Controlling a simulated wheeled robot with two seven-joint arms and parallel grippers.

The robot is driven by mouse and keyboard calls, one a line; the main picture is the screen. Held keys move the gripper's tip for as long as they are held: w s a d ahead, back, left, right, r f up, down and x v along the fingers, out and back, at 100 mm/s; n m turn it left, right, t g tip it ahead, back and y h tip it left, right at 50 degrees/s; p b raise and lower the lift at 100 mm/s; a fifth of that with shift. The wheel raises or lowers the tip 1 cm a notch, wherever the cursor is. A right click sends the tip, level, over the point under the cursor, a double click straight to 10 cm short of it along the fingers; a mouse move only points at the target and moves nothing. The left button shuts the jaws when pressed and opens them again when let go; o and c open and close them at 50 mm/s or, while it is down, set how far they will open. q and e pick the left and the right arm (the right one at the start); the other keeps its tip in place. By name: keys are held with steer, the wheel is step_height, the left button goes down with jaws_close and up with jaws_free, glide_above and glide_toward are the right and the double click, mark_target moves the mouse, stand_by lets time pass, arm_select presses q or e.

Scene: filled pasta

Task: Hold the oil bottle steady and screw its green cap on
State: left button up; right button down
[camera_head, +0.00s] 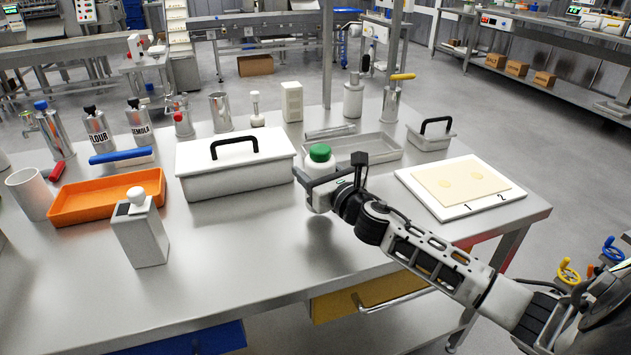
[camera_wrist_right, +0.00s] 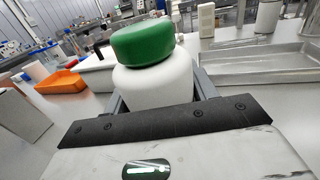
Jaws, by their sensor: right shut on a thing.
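The white oil bottle (camera_head: 319,169) is near the middle of the head view, with its green cap (camera_head: 320,153) on top. My right gripper (camera_head: 322,183) is shut around the bottle below the cap. In the right wrist view the white bottle (camera_wrist_right: 158,84) sits between the fingers, and the green cap (camera_wrist_right: 143,43) rests on its top, looking slightly tilted and offset to the left. The thread is hidden, so I cannot tell how tightly the cap sits. A faint shadow shows on the table below the bottle. My left gripper is not in view.
A white lidded box (camera_head: 235,178) stands left of the bottle. A shallow metal tray (camera_head: 378,150) lies behind it, and a white board (camera_head: 440,206) with a dough sheet lies to the right. An orange tray (camera_head: 80,211) and a grey dispenser (camera_head: 143,240) stand left. The front middle is clear.

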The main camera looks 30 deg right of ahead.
steer(key=shift+f, duration=1.15)
steer(key=shift+f+b, duration=0.2)
steer(key=shift+b, duration=0.2)
steer(key=shift+c, duration=2.3)
jaws_free()
